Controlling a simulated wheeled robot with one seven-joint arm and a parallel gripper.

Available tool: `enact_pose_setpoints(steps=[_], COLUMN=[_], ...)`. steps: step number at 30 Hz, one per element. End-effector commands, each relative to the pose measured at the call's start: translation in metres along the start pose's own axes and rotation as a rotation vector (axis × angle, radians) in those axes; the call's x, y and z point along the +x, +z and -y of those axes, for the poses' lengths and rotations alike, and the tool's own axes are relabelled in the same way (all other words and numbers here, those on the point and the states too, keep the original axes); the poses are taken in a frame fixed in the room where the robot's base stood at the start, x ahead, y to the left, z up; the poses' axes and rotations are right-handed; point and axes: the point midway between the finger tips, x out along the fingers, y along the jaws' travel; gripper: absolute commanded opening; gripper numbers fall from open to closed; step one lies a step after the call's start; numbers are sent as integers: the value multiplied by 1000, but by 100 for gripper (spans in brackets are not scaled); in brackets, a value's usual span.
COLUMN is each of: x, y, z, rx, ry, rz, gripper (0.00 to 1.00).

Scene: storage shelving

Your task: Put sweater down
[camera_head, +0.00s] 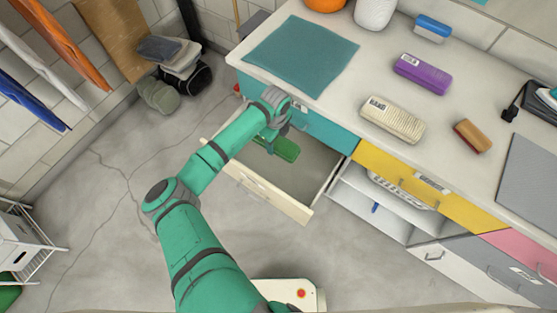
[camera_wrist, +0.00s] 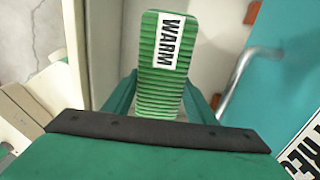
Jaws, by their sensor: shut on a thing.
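The sweater is a green ribbed, folded block with a white "WARM" label (camera_wrist: 160,75) in the wrist view. It also shows as a green patch (camera_head: 285,149) in the head view, over the open drawer. My gripper (camera_wrist: 162,92) is shut on the sweater, with a finger on each side of it. In the head view my gripper (camera_head: 270,136) reaches down over the drawer (camera_head: 262,196), close to the teal cabinet front. The drawer's visible floor is bare. I cannot tell whether the sweater touches the drawer floor.
A teal drawer front with a handle (camera_wrist: 245,75) is close on the right in the wrist view. The counter holds a teal mat (camera_head: 300,55), a purple block (camera_head: 423,74), a cream knitted block (camera_head: 393,119) and a brown brush (camera_head: 472,136).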

Motion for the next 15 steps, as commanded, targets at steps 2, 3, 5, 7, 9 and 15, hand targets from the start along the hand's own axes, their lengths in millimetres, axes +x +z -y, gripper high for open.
enact_pose_setpoints(steps=[2, 3, 5, 7, 9, 15], x=[4, 8, 18, 32, 48, 94], y=[1, 1, 1, 2, 2, 2], z=[-1, -1, -2, -2, -2, -3], rx=[20, 26, 28, 27, 27, 26], ry=[1, 2, 4, 4, 5, 4], rz=[-1, -1, -2, -1, -1, 0], gripper=[17, 17, 17, 17, 17, 17])
